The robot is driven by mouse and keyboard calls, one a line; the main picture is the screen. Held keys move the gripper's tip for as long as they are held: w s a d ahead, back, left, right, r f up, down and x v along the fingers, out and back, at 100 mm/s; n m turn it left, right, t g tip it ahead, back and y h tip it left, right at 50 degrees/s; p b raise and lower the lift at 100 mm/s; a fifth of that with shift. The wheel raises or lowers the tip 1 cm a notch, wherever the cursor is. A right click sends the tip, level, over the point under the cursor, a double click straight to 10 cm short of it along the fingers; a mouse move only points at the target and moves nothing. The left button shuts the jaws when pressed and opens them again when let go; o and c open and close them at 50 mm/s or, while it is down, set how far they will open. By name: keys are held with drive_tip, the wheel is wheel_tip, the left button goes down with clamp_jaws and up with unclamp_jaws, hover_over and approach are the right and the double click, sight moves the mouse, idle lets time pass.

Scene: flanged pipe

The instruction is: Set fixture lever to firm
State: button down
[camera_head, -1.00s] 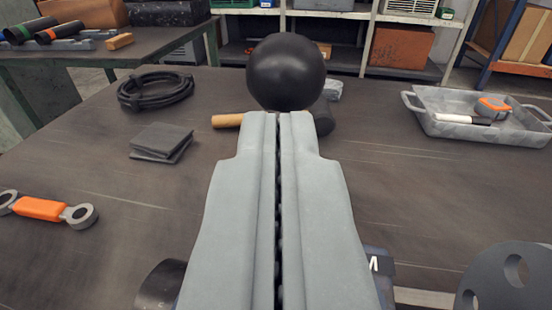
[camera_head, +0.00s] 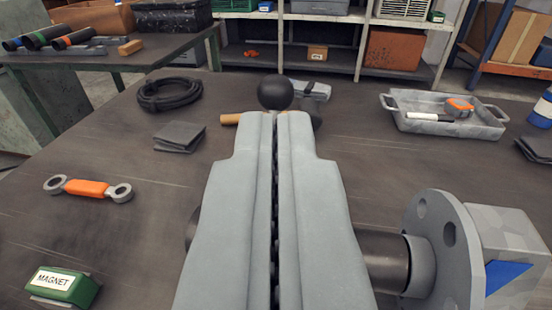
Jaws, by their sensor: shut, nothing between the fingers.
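My gripper (camera_head: 275,118) is shut and empty, seen from behind in the middle of the view. A black ball knob (camera_head: 275,92) shows just beyond its fingertips; it looks like the end of the fixture lever. The lever's shaft is hidden behind my fingers, and I cannot tell whether the fingers touch the knob. A flanged pipe (camera_head: 385,262) lies at the lower right, partly hidden by my gripper. Its flange (camera_head: 445,255) with bolt holes faces right, against a grey block with a blue patch (camera_head: 505,255). No lever marking is readable.
On the table are an orange-handled wrench (camera_head: 88,188), a green MAGNET box (camera_head: 62,287), a folded dark cloth (camera_head: 180,137), a coiled cable (camera_head: 168,93) and a grey tray (camera_head: 450,127) with tools. A wooden-handled tool lies behind my gripper. The left table is mostly clear between these.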

drive_tip(key=shift+s+r, duration=0.4)
drive_tip(key=shift+s, duration=0.3)
drive_tip(key=shift+s+r, duration=0.35)
drive_tip(key=shift+s, duration=0.3)
drive_tip(key=s+a+f, duration=0.1)
drive_tip(key=s+f, duration=0.1)
drive_tip(key=s, duration=1.6)
drive_tip(key=s+a+f+y, duration=0.1)
drive_tip(key=s+f, duration=0.2)
drive_tip(key=s, duration=1.5)
drive_tip(key=shift+s+a+f+n, duration=0.15)
drive_tip(key=shift+a+n, duration=0.15)
drive_tip(key=shift+n, duration=0.1)
